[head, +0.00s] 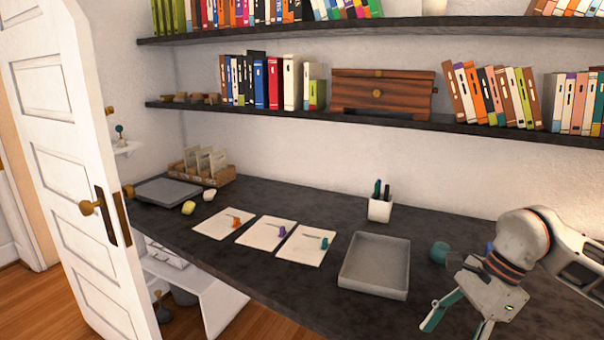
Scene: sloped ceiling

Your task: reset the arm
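My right arm comes in from the right edge in the head view. Its gripper (456,329) hangs over the right part of the dark desk (330,205), pointing down and toward the front. Its two fingers are spread apart, and I see nothing held between them. The lower end of one finger is close to the bottom edge of the picture. A small teal round object (439,252) is just left of the gripper's wrist. My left gripper is not in view.
A grey tray (375,290) lies left of the gripper. Shelves of books (265,82) run above. A white door (75,150) stands left.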

